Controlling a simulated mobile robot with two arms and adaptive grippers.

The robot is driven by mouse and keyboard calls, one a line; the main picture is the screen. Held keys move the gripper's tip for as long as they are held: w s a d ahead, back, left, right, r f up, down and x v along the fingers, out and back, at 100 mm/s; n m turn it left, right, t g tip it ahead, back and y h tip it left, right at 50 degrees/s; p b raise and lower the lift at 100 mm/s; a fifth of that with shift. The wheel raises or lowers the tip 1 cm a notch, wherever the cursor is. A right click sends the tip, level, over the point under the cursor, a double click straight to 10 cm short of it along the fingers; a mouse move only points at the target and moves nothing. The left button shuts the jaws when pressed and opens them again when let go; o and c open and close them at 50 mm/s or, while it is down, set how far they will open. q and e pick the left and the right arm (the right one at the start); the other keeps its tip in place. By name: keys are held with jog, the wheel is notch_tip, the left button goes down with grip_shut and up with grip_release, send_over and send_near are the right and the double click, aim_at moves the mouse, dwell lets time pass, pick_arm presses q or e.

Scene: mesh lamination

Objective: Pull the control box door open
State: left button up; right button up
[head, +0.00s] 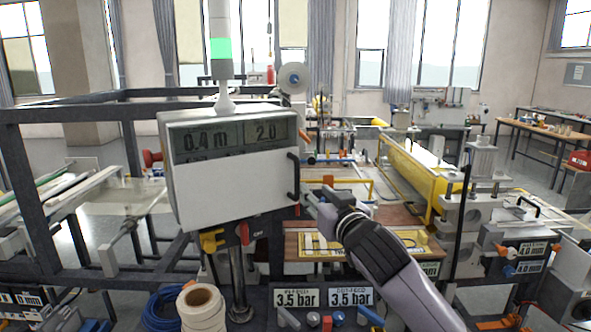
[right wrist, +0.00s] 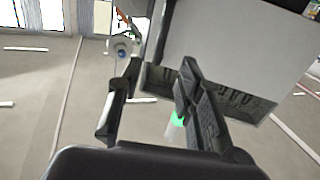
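The control box (head: 235,165) is a white cabinet with a dark display strip along its top. Its white door (head: 230,192) looks shut and has a black vertical handle (head: 293,176) at its right edge. My right gripper (head: 316,196) is just right of the handle's lower part, fingers pointing towards it. In the right wrist view the two dark fingers stand apart, with the handle (right wrist: 160,32) beyond and roughly between their tips. The fingers do not appear closed on it. The box shows upside down at the upper right there. My left gripper is out of view.
A light tower (head: 221,50) with a green lamp stands on top of the box. A yellow emergency-style bracket (head: 211,239) and a red knob (head: 244,233) sit below it. A dark machine frame (head: 75,112) runs behind and left. A paper roll (head: 201,306) stands in front.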

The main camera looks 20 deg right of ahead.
aim_at(298, 177)
jog(key=w+p, duration=0.1)
jog(key=w, duration=0.2)
jog(key=w+p, duration=0.2)
jog(key=w, duration=0.2)
jog(key=w+p, duration=0.1)
jog(key=w, duration=0.3)
jog(key=shift+w+a+r, duration=0.15)
jog(key=shift+w+a, duration=0.05)
jog(key=shift+a, duration=0.1)
jog(key=shift+w+a+p, duration=0.1)
jog(key=shift+w+p, duration=0.3)
jog(key=shift+w, duration=0.35)
jog(key=shift+c, duration=0.5)
grip_shut()
jog(key=shift+f, duration=0.2)
